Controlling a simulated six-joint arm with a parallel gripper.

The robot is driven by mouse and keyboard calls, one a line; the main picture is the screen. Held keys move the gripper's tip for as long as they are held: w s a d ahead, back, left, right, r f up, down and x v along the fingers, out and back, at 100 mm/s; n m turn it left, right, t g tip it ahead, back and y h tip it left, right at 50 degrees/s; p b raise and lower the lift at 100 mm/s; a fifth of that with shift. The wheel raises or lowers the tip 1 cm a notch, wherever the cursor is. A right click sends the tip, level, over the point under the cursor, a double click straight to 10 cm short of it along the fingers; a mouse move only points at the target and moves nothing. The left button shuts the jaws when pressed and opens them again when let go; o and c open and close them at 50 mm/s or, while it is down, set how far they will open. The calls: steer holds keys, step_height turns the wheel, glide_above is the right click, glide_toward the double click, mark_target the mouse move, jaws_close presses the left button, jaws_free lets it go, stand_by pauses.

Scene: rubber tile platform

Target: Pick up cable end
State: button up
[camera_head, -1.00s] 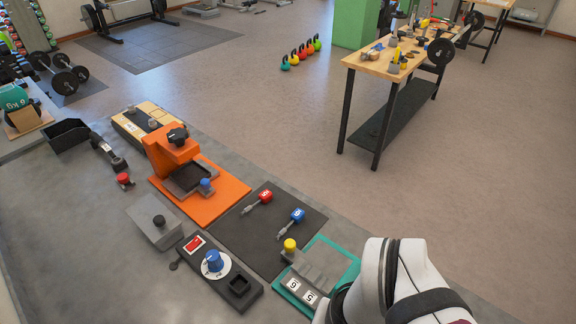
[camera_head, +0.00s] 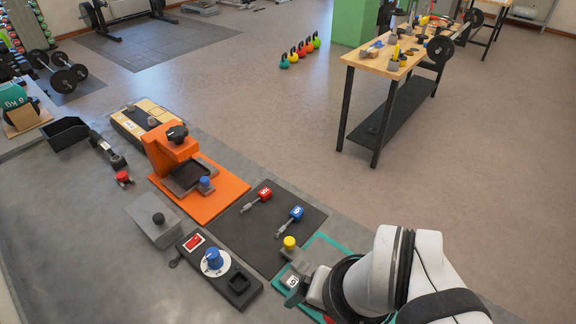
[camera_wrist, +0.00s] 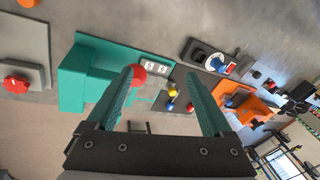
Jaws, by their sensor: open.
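No cable is clearly visible, so I cannot tell for certain which thing is the cable end. A red plug-like piece (camera_head: 264,194) and a blue one (camera_head: 296,213), each with a grey tip, lie apart on the dark mat (camera_head: 240,236). In the wrist view, small red (camera_wrist: 190,107) and blue (camera_wrist: 170,105) spots show between the fingers, far off. My gripper (camera_wrist: 164,84) is open and empty, its teal fingers well apart. In the head view, it is low over the teal fixture (camera_head: 325,243), whose near part my arm hides.
A control box with a blue dial (camera_head: 213,260), a grey block (camera_head: 153,222) and an orange press (camera_head: 215,196) stand to the left. A workbench (camera_head: 372,61) stands beyond the platform.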

steer(key=w+r+m+t, duration=0.35)
steer(key=w+r, duration=0.25)
steer(key=w, duration=0.5)
steer(key=m+g+y, duration=0.2)
steer(key=m+g, duration=0.1)
steer(key=m, duration=1.5)
glide_above(301, 216)
steer(key=s+d, duration=0.5)
steer(key=s, duration=0.1)
step_height(301, 216, down, 15)
steer(key=shift+h, duration=0.3)
steer(key=x, duration=1)
steer(key=w+x, duration=0.1)
steer(key=x, duration=0.5)
steer(key=shift+w+r, duration=0.1)
steer(key=shift+w, duration=0.05)
jaws_close()
